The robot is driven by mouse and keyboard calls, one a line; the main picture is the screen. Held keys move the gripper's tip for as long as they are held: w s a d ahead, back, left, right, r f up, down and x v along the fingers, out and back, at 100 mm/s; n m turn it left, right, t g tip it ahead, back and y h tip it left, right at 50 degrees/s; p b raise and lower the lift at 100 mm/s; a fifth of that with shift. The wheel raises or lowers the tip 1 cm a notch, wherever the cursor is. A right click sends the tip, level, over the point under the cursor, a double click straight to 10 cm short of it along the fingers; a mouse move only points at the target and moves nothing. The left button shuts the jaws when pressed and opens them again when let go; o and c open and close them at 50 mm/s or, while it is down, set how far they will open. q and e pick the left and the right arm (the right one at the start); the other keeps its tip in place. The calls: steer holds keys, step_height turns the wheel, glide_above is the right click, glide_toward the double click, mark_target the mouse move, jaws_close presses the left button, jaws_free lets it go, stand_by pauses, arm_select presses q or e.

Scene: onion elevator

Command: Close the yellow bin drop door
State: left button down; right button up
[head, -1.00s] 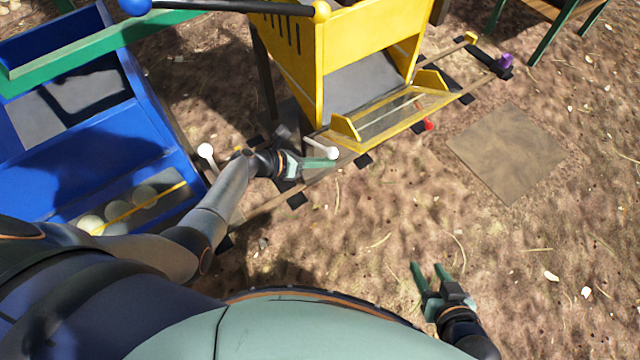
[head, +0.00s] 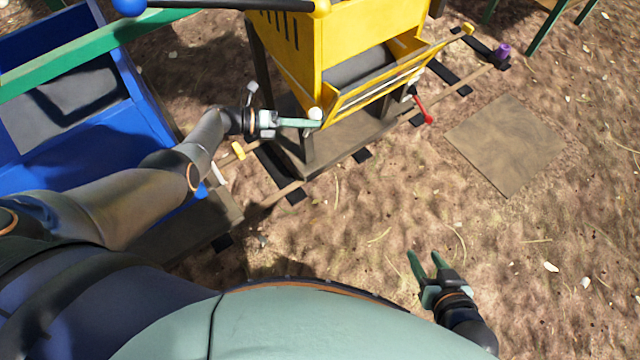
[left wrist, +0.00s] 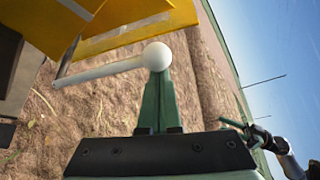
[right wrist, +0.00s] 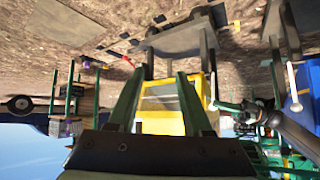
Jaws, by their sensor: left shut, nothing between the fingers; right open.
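The yellow bin (head: 292,50) stands at the top middle of the head view. Its drop door (head: 385,92), a yellow-edged panel, is tilted up against the bin's front, with a dark gap showing above it. A white lever with a ball end (head: 315,114) is at the bin's near left corner. My left gripper (head: 318,123) is shut and empty, its fingertips against or just under that ball. The left wrist view shows the ball (left wrist: 157,56) at the fingertips. My right gripper (head: 428,256) is open and empty above the ground, well away from the bin.
A blue bin (head: 70,150) stands at left, partly behind my left arm. A green beam (head: 90,58) crosses above it. A red lever (head: 424,112) and a purple knob (head: 503,50) are right of the yellow bin. A flat brown square (head: 505,145) lies on open ground.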

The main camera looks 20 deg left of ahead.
arm_select(q)
steer(key=shift+w+a+r+b, duration=0.25)
steer(key=shift+w+a+b, duration=0.1)
steer(key=shift+w+a, duration=0.3)
steer(key=shift+w+a+r+b, duration=0.3)
steer(key=shift+w+a, duration=0.1)
steer(key=shift+a, duration=0.3)
steer(key=shift+w+a+r+b, duration=0.25)
steer(key=shift+w+a+b, duration=0.1)
steer(key=shift+w+a, duration=0.3)
arm_select(e)
steer(key=w+r+n+t+y, duration=0.1)
steer(key=w+r+t, duration=0.4)
steer(key=r, duration=0.6)
steer(key=shift+w+a+t, duration=0.25)
steer(key=shift+w+t, duration=0.05)
steer(key=shift+w, duration=0.85)
arm_select(q)
steer(key=shift+s+r, duration=0.1)
